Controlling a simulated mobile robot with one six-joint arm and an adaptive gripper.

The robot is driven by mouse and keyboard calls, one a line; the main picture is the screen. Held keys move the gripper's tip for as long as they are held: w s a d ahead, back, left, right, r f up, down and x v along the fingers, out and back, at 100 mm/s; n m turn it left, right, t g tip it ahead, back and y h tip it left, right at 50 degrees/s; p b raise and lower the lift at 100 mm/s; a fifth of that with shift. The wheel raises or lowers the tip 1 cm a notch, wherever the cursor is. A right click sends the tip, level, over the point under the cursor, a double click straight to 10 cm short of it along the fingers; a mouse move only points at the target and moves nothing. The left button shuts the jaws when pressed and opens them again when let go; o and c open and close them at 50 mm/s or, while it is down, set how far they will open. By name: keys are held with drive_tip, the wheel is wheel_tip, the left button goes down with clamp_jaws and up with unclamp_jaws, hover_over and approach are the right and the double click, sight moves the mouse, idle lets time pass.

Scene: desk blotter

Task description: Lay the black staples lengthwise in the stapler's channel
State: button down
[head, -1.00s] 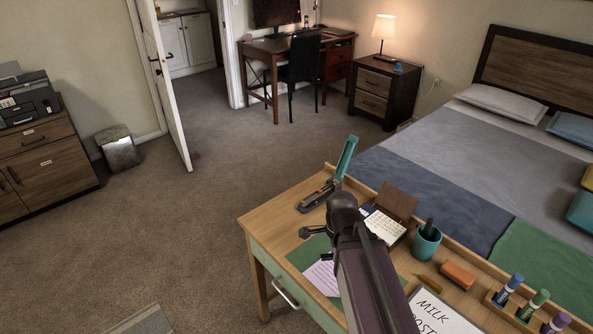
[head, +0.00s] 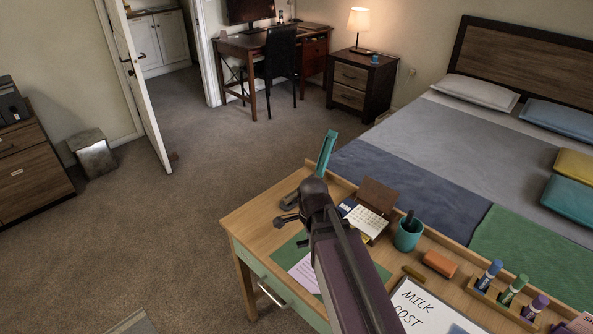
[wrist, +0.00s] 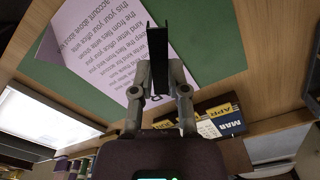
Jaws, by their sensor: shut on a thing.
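The stapler stands at the far end of the desk in the head view. Its teal top arm (head: 327,152) is swung up steeply, and its dark base (head: 294,194) is partly hidden behind my arm. My gripper (head: 284,211) is just in front of the base in that view. In the wrist view my gripper (wrist: 158,78) is shut on the black staples (wrist: 157,48), a thin dark strip pointing away from the palm. The strip is above the printed paper (wrist: 100,50) and green blotter (wrist: 205,25). The stapler's channel cannot be made out.
On the desk are a calendar (head: 366,221), a teal pen cup (head: 408,236), an orange block (head: 439,263), a whiteboard (head: 425,308) and a marker rack (head: 500,304). The bare wood left of the blotter (head: 245,217) is free. A raised rim runs along the bed side.

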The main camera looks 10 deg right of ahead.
sight(295, 194)
drive_tip(key=w+r+n+p, duration=0.2)
drive_tip(key=w+r+n, duration=0.1)
drive_tip(key=w, duration=0.9)
drive_tip(key=w+r+n+p, duration=0.3)
drive_tip(key=w, duration=0.9)
drive_tip(key=shift+w+p, duration=0.15)
drive_tip(key=shift+p, duration=0.2)
drive_tip(key=shift+f+b, duration=0.4)
drive_tip(key=shift+b, duration=0.1)
drive_tip(key=shift+f+b, duration=2.45)
drive_tip(key=shift+d+f+b, duration=0.1)
drive_tip(key=shift+f+b, duration=1.15)
drive_tip(key=c, duration=0.6)
unclamp_jaws()
drive_tip(key=shift+o, duration=0.2)
drive_tip(key=shift+r, duration=0.15)
